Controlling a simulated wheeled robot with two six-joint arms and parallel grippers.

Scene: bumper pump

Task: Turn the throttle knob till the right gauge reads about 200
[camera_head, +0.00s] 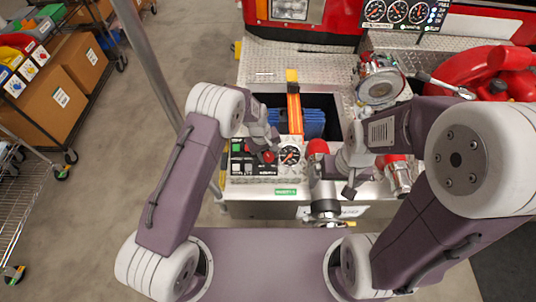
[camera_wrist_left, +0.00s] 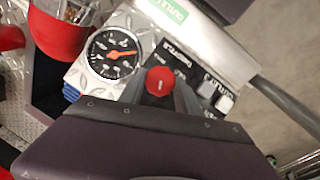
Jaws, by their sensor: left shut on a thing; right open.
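The red throttle knob (camera_head: 268,157) sits on the small control panel (camera_head: 240,168) at the middle of the head view. My left gripper (camera_head: 265,151) is shut on the knob, with a finger on either side of it in the left wrist view (camera_wrist_left: 160,82). A round black gauge (camera_head: 290,155) is beside the knob; its orange needle shows in the left wrist view (camera_wrist_left: 113,54). Another panel at the top right holds three gauges, the rightmost gauge (camera_head: 418,12) among them; its reading is too small to tell. My right gripper (camera_head: 338,180) is open, beside a red-capped fitting.
The red-capped fitting (camera_head: 317,148) stands right of the small panel. An open bin with blue folded hose (camera_head: 312,124) and an orange bar (camera_head: 294,110) lies behind it. A red hose reel (camera_head: 470,68) is at the right. Cardboard boxes (camera_head: 80,62) stand on shelving at the left.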

